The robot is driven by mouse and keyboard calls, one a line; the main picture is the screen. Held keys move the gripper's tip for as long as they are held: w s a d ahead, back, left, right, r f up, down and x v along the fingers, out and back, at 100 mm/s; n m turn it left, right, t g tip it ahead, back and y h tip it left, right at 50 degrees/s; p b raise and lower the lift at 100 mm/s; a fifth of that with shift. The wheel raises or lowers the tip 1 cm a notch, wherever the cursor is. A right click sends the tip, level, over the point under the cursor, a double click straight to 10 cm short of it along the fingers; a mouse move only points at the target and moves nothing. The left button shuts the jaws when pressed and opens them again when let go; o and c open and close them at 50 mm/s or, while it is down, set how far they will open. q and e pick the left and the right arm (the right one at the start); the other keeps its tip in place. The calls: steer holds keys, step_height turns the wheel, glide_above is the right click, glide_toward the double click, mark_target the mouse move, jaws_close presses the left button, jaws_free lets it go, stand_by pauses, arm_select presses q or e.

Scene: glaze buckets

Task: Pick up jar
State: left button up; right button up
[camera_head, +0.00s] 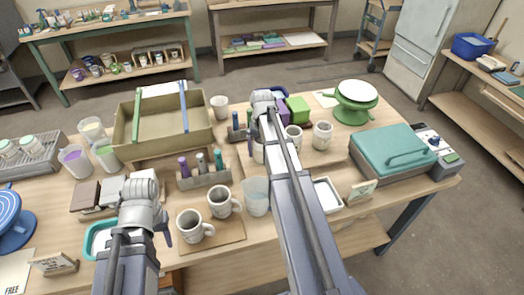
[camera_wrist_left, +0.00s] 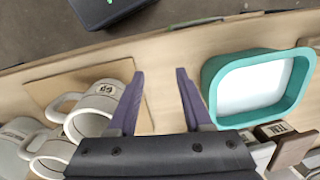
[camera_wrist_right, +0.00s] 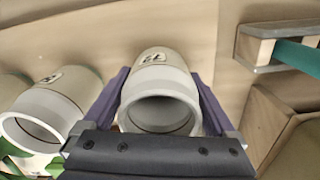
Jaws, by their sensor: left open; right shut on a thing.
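A pale grey jar with a dark printed mark (camera_wrist_right: 160,95) is between the fingers of my right gripper (camera_wrist_right: 160,80), mouth towards the camera. In the head view this jar (camera_head: 258,153) is mostly hidden behind my right arm. Whether its base touches the table cannot be told. Two similar jars stand to its right, a nearer one (camera_head: 293,138) and a farther one (camera_head: 322,135). My left gripper (camera_wrist_left: 158,90) is open and empty above the table's front part, between a grey mug (camera_wrist_left: 98,107) and a teal tray with a white inside (camera_wrist_left: 215,85).
A wooden tool rack (camera_head: 205,180) and two handled mugs, one of them at the front (camera_head: 192,226), stand left of the held jar. A clear cup (camera_head: 257,196) is close to my right arm. A large box (camera_head: 165,135), a green block (camera_head: 298,109) and a green turntable (camera_head: 352,112) are behind.

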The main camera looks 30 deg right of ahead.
steer(key=c, duration=0.7)
